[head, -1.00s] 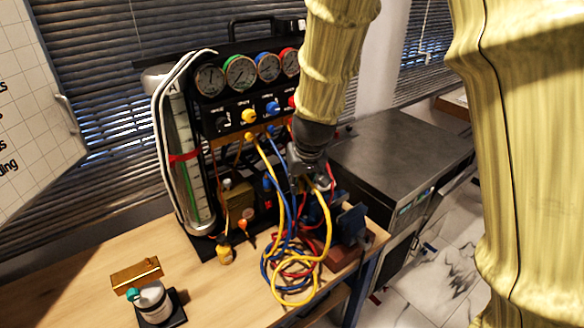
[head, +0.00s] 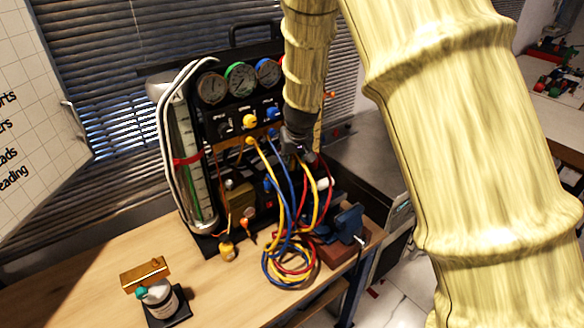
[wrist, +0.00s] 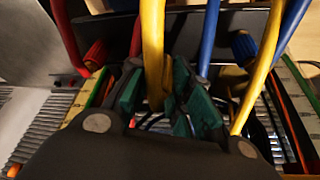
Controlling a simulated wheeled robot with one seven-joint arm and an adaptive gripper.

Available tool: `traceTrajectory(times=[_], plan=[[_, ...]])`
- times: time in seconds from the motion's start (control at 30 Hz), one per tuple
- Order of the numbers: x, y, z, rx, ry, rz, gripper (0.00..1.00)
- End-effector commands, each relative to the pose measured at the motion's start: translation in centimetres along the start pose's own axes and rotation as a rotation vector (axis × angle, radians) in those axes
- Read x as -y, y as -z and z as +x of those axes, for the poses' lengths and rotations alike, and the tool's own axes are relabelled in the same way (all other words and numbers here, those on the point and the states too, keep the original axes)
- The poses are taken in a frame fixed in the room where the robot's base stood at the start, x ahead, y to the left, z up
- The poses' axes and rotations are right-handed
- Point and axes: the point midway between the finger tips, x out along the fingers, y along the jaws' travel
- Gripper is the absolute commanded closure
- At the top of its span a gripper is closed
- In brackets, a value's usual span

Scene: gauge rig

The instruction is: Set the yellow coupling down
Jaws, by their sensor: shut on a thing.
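My gripper (head: 298,152) is in front of the right part of the gauge panel, above the coiled hoses. In the wrist view its green-padded fingers (wrist: 167,97) are closed around the yellow coupling (wrist: 168,82) at the end of a yellow hose (wrist: 152,40). The coupling is mostly hidden by the pads, and in the head view I cannot make it out. Yellow hose hangs below the gripper to a tangled coil (head: 290,268) of yellow, blue and red hoses on the bench.
The gauge panel (head: 225,122) has dials, coloured knobs and hoses close to my gripper. A blue vise-like block (head: 345,222) stands at the bench's right edge. A white jar (head: 158,298) on a black base stands front left. The wooden bench (head: 105,262) is bare at left.

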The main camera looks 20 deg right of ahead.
Motion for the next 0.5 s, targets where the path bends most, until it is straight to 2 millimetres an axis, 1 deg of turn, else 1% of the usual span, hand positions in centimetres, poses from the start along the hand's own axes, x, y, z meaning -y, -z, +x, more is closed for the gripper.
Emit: traceTrajectory(times=[0.2, 0.3, 0.5], plan=[[0.0, -1.0, 2.1, 0.003, 0.001, 0.002, 1.00], [0.0, -1.3, 2.8, 0.002, 0.000, 0.002, 1.00], [0.0, -1.5, 3.2, 0.001, 0.000, 0.001, 1.00]])
